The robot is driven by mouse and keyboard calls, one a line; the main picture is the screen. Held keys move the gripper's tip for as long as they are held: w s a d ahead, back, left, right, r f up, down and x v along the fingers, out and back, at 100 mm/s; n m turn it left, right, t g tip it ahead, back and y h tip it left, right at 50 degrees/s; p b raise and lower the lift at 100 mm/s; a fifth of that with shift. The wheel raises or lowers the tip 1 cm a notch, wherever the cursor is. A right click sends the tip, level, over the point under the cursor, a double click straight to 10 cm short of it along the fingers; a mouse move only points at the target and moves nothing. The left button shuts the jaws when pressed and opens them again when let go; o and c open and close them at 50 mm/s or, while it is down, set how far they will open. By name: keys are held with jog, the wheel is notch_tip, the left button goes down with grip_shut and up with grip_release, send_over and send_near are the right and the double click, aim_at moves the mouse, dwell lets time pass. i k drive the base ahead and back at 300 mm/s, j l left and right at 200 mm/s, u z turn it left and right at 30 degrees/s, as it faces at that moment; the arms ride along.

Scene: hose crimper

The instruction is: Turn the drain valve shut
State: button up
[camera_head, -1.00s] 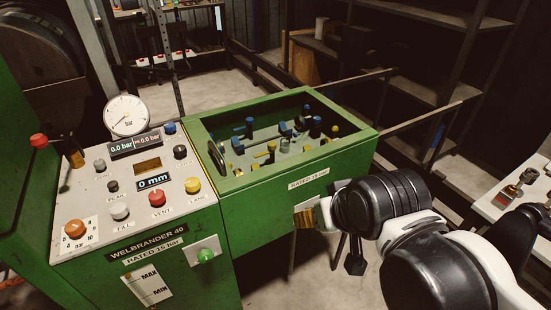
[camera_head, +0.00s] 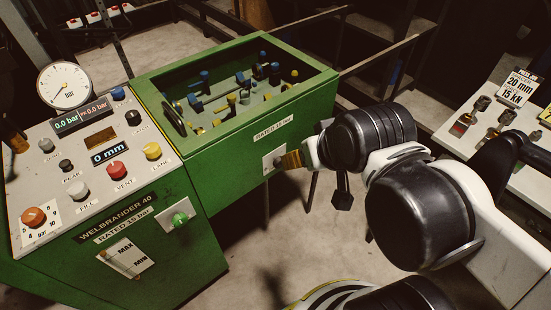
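My gripper (camera_head: 290,160) is at the right end of the green tank's front wall, close to a small pale plate (camera_head: 269,163). Its tip shows as a small brownish-yellow part; my dark wrist hides the rest, so I cannot tell whether it is open or touching anything. A small dark fitting shows on that plate, partly covered; I cannot make out a valve handle or its angle there. A green knob (camera_head: 180,218) sits on another pale plate on the front of the console, left of and apart from my gripper.
The green console (camera_head: 205,265) carries a round gauge (camera_head: 64,86), buttons and displays reading 0.0 bar and 0 mm. The open green tank (camera_head: 225,160) holds blue and yellow fittings. A pale table (camera_head: 470,152) with small parts stands right.

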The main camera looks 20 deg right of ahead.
aim_at(277, 163)
jog(key=k+l+u, duration=0.35)
jog(key=k+l, duration=0.2)
jog(key=l, duration=0.2)
jog(key=k+l+u, duration=0.4)
jog(key=k+l, duration=0.2)
